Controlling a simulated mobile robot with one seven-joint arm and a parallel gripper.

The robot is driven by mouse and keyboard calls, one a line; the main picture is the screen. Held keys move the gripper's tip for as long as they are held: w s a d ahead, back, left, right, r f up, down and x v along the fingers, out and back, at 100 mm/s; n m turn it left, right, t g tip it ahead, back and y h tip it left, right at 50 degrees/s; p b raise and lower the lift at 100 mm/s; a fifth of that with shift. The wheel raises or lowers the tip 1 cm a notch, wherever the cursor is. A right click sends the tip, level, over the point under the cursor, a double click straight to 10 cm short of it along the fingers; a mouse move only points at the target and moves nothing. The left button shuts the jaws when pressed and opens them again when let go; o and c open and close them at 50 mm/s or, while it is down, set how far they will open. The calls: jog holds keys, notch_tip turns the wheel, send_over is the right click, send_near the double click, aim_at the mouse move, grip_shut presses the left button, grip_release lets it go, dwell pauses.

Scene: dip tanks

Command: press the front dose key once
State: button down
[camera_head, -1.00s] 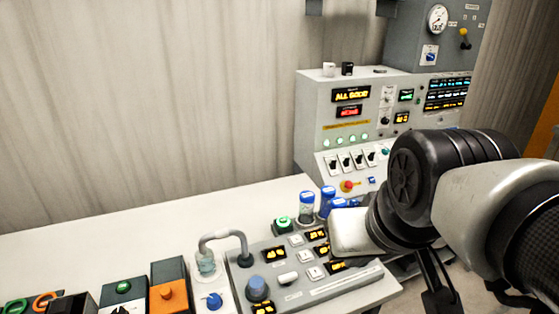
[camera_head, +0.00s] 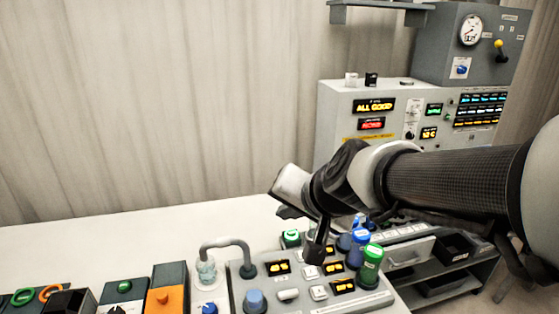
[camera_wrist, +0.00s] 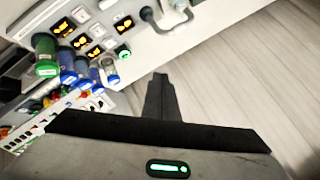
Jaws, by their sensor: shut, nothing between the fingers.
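The dose panel (camera_head: 375,300) lies on the bench, with small white square keys beside amber displays. The key I take as the front dose key (camera_head: 318,292) is the white one nearest the panel's front edge. In the wrist view the likely same key (camera_wrist: 81,13) is at the upper left, uncovered. My gripper (camera_head: 314,258) is shut and empty, its dark fingers pointing down over the back part of the panel in the head view. In the wrist view its fingertips (camera_wrist: 159,80) stand apart from the keys. Contact with the panel does not show.
A green-capped vial (camera_head: 371,265) and blue-capped vials (camera_head: 345,242) stand close to the panel's right side. A bent grey pipe (camera_head: 225,242) and glass beaker (camera_head: 206,271) are left. The back of the bench (camera_head: 130,235) is clear.

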jog(key=w+d+f+m+t+h+b, duration=0.1)
jog(key=w+f+m+h+b, duration=0.15)
jog(key=w+f+m, duration=0.6)
jog(key=s+d+f+m+g+h, duration=0.2)
jog(key=d+f+m+h, duration=0.2)
jog(key=f, duration=0.9)
jog(key=d+h, duration=0.3)
jog(key=d, duration=0.1)
jog(key=shift+s+g, duration=0.2)
jog(key=shift+g, duration=0.1)
jog(key=shift+m, duration=0.25)
jog(key=b, duration=0.8)
send_over(316, 294)
notch_tip(316, 294, down, 7)
jog(key=shift+f+b, duration=0.4)
jog(key=shift+f, duration=0.45)
